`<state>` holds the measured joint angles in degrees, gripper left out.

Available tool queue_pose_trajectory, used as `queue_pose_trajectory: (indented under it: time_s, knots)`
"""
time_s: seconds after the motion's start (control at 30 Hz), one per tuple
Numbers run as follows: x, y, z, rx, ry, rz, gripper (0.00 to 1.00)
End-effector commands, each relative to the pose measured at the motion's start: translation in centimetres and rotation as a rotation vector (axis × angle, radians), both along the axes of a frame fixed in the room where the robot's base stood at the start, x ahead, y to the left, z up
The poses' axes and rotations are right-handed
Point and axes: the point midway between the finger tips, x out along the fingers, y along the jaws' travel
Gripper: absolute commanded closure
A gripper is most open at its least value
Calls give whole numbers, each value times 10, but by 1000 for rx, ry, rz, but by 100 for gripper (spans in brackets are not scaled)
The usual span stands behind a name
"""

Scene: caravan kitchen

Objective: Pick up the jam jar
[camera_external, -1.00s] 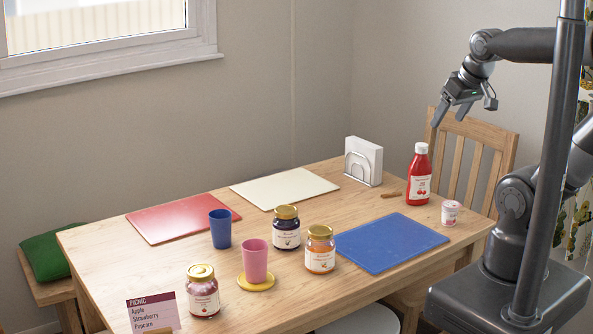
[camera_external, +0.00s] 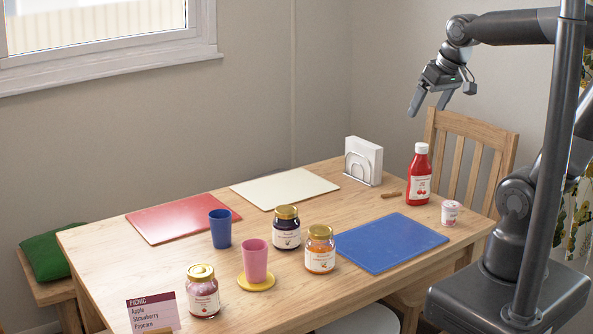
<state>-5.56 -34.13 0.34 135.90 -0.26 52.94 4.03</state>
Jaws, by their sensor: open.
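Several jars with gold lids stand upright on the wooden table (camera_external: 130,262). A pink-red jar (camera_external: 203,297) is at the front left, a dark purple jar (camera_external: 286,232) is near the middle, and an orange jar (camera_external: 320,255) is just right of it. Their label text is too small to read, so I cannot tell which one the task means. My gripper (camera_external: 428,106) is open and empty, high above the table's back right, above the red bottle and far from all the jars.
A blue cup (camera_external: 220,229) and a pink cup (camera_external: 256,261) on a yellow coaster (camera_external: 256,285) stand near the jars. A red bottle (camera_external: 419,176), a small tub (camera_external: 450,212) and a napkin holder (camera_external: 363,161) stand at the right and back. The blue mat (camera_external: 388,243) is bare.

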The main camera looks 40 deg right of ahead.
Motion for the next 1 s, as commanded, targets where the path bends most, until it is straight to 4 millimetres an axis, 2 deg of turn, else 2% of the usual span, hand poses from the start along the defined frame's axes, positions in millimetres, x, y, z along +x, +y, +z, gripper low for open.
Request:
queue_pose_trajectory:
  time_s: [0.03, 0.23, 0.47, 0.73, 0.87, 1.0]
  knots:
    - [15, 13, 4, 3, 21, 20, 12]
    - [67, 65, 13, 17, 84, 67, 12]
    - [117, 142, 8, 20, 157, 119, 12]
    - [156, 250, -22, 8, 241, 175, 12]
    - [164, 307, -45, -5, 280, 200, 12]
    - [164, 370, -75, -21, 319, 227, 12]
